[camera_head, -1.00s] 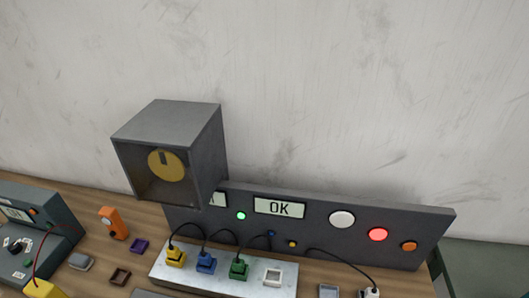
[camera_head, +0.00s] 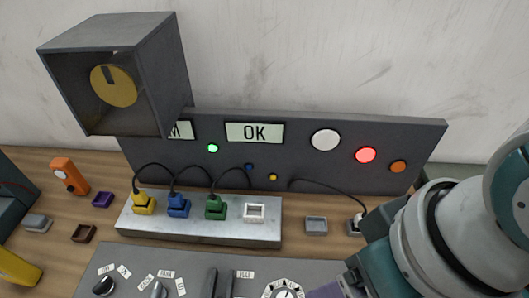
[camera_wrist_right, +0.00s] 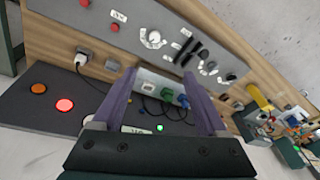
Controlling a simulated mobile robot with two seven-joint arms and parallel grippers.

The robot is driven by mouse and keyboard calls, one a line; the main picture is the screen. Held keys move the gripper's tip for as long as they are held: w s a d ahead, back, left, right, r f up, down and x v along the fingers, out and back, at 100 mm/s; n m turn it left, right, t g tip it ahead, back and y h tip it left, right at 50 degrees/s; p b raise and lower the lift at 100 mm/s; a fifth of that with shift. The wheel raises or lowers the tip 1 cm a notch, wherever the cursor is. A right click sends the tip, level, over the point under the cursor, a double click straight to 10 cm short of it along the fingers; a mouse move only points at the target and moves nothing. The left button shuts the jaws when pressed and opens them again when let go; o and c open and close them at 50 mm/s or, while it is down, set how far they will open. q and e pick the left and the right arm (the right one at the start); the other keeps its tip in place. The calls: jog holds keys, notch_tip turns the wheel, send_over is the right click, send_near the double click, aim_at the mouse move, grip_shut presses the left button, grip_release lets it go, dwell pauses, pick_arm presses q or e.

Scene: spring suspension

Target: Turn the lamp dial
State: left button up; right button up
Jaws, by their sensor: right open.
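A dark grey control panel (camera_head: 130,262) lies at the bottom of the head view. It carries a black knob (camera_head: 103,286), a grey knob (camera_head: 158,290) and a white-faced dial (camera_head: 285,293) cut by the lower edge. The white dial also shows in the right wrist view (camera_wrist_right: 152,39). The labels are too small to tell which is the lamp dial. My right gripper (camera_head: 325,290) is at the white dial's right in the head view, mostly out of frame. In the right wrist view my right gripper (camera_wrist_right: 159,76) is open, with nothing between its purple fingers. My left gripper is out of view.
A box with a yellow disc (camera_head: 113,86) stands at upper left. An upright panel (camera_head: 300,165) has an OK display (camera_head: 255,132) and a lit red button (camera_head: 365,155). A socket strip (camera_head: 200,228) with plugs and cables stands before it. An orange object (camera_head: 69,175) is at left.

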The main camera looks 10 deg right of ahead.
jog(key=w+a+f+b, duration=0.1)
jog(key=w+f+b, duration=0.1)
jog(key=f+b, duration=0.4)
jog(key=w+a+f+g+h+b, duration=0.1)
jog(key=w+f+b, duration=0.2)
jog(key=f+b, duration=0.4)
jog(key=w+a+f+g+b, duration=0.1)
jog(key=f+b, duration=0.6)
jog(key=f, duration=1)
jog(key=shift+w+f+m+h, duration=0.3)
jog(key=shift+w+f, duration=0.05)
jog(key=shift+w, duration=0.3)
jog(key=shift+c, duration=0.3)
grip_shut()
